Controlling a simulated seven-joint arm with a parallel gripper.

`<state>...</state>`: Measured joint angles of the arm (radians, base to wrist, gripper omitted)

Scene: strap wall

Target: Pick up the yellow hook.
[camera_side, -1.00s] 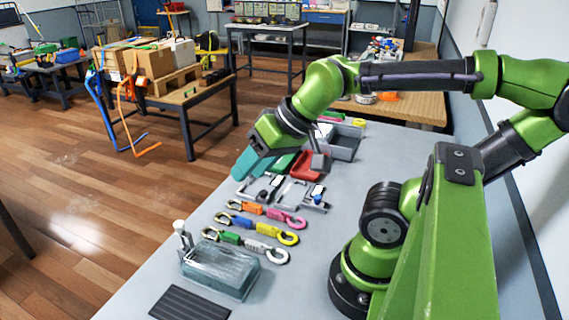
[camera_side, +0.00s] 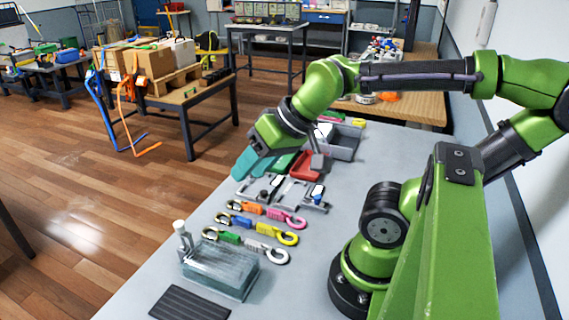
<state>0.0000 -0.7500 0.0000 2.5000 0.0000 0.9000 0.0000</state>
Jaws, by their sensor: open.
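The yellow hook (camera_side: 280,234) lies flat on the grey table in the middle one of three rows of small hardware. Its curved end points right, and a blue piece (camera_side: 243,221) adjoins it on the left. My gripper (camera_side: 291,158) is open and empty. It hangs above the table, farther back than the yellow hook and apart from it. Its far side is partly hidden by its own body.
A pink hook (camera_side: 287,217) lies just behind, and a grey-white hook (camera_side: 267,251) just in front. A clear box (camera_side: 222,272) stands at the near left. Grey fixtures (camera_side: 270,188), a red tray (camera_side: 305,166) and a grey bin (camera_side: 343,144) lie farther back. Table is clear right of the hooks.

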